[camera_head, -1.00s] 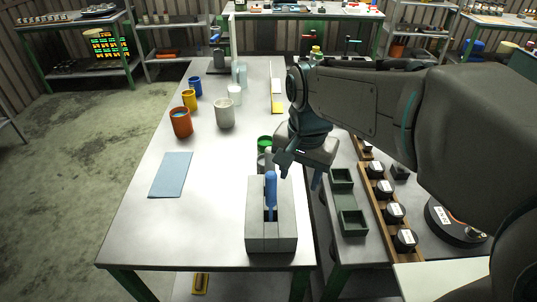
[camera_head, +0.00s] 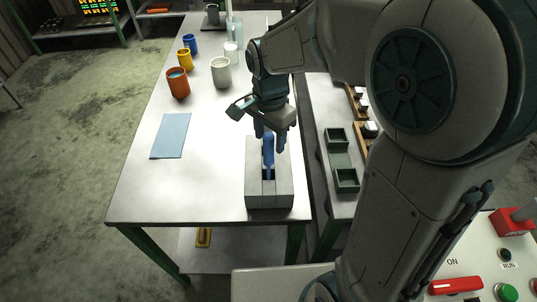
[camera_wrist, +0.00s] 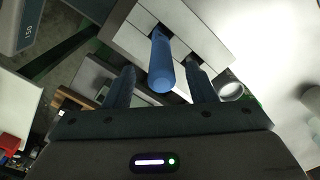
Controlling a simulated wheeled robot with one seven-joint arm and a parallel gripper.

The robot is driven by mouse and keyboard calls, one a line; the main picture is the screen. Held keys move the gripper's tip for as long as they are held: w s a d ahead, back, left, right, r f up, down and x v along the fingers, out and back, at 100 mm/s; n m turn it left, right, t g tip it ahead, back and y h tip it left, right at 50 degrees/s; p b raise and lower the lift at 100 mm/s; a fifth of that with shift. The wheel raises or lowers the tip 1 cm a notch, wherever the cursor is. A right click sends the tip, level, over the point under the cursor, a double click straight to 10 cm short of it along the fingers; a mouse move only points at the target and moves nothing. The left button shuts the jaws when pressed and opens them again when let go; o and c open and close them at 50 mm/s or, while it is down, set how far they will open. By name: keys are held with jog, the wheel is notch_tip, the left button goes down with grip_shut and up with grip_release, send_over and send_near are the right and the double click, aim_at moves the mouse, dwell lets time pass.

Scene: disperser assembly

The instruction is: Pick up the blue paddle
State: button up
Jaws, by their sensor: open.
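The blue paddle (camera_head: 268,150) stands upright in a slot of a grey block (camera_head: 256,200) near the front edge of the table. My gripper (camera_head: 269,143) points down just above the block, with its fingers on either side of the paddle's handle. In the wrist view the paddle (camera_wrist: 161,62) lies between the two open fingers (camera_wrist: 163,85), with gaps visible on both sides. The paddle's lower end is hidden inside the block.
A blue sheet (camera_head: 171,136) lies left on the table (camera_head: 200,195). Orange (camera_head: 178,84), yellow (camera_head: 184,60), blue and white cups (camera_head: 221,72) stand farther back. Green trays (camera_head: 345,178) sit on the lower bench at right. A control panel (camera_head: 455,255) is at bottom right.

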aim_at(268, 150)
jog(key=f, duration=0.2)
jog(key=f+p, duration=0.1)
jog(key=f, duration=0.2)
jog(key=shift+a, duration=0.2)
jog(key=shift+r, duration=0.1)
jog(key=c, duration=1)
jog(key=shift+o, duration=0.2)
